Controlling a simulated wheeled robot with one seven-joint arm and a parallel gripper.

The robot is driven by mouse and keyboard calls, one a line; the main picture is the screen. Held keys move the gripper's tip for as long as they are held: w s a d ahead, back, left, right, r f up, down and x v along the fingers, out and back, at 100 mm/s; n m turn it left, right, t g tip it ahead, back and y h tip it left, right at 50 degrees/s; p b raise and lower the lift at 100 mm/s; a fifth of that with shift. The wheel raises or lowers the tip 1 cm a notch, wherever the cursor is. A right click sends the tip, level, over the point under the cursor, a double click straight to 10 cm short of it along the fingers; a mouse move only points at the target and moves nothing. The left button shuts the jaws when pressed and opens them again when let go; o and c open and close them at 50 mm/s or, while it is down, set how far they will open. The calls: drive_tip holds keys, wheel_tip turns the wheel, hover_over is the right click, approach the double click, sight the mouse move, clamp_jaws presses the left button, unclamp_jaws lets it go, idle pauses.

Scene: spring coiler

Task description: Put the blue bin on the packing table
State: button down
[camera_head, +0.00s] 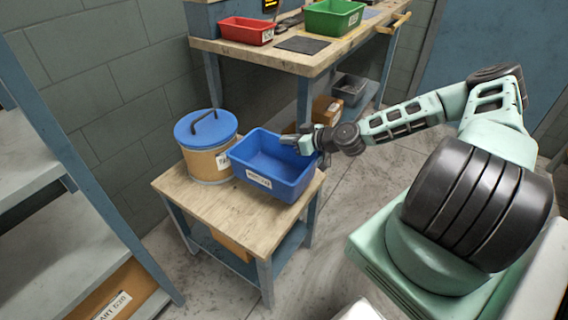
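The blue bin (272,166) is open-topped, looks empty, and has a white label on its front. It sits on a small wooden-topped cart (213,212), near its right side. My gripper (296,143) is at the bin's upper right rim, with its end over or against that rim. The fingers are too small to tell whether they are shut on it. The packing table (313,62) is probably the larger wood-topped table at the back, with a red bin (246,31) and a green bin (333,17) on it.
A drum with a blue lid (206,130) stands on the cart just left of the blue bin. A dark mat (303,45) lies on the back table. A grey bin (349,89) and a brown box (326,110) are below it. Grey shelving (70,230) stands at the left.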

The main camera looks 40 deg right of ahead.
sight(288, 152)
drive_tip(key=shift+f+b, duration=0.3)
drive_tip(key=shift+f, duration=2.4)
drive_tip(key=c, duration=2.1)
unclamp_jaws()
drive_tip(key=shift+f, duration=0.1)
drive_tip(key=o, duration=0.5)
drive_tip(key=shift+c, duration=0.2)
